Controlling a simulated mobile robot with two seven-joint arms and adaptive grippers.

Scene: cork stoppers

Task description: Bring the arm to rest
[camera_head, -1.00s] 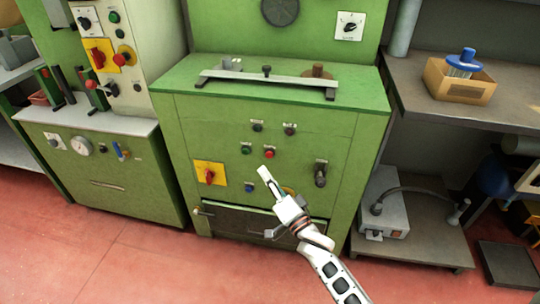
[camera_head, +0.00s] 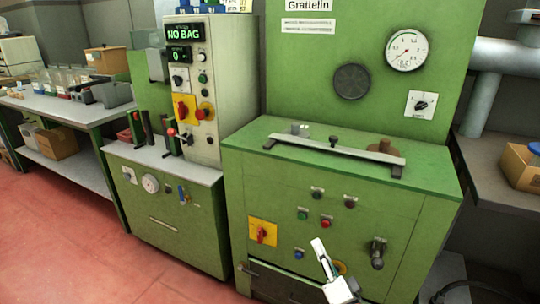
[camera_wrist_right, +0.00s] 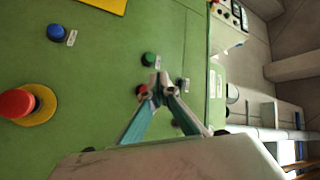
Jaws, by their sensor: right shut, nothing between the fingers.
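My right gripper (camera_head: 318,243) is at the lower middle of the head view, in front of the green machine's front panel (camera_head: 285,192). Its fingers are together and empty. In the right wrist view the fingertips (camera_wrist_right: 160,80) meet over the panel, partly covering the red button (camera_wrist_right: 142,92) and just below the green button (camera_wrist_right: 148,59). Some gap to the panel seems to remain, but I cannot tell how much. My left gripper is out of view.
The panel has a yellow-backed red switch (camera_head: 262,233), a blue button (camera_head: 299,254) and a dark lever (camera_head: 377,253). A red mushroom button (camera_wrist_right: 18,103) sits on a yellow ring. A control cabinet (camera_head: 222,90) reads NO BAG. Red floor (camera_head: 60,240) is open at left.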

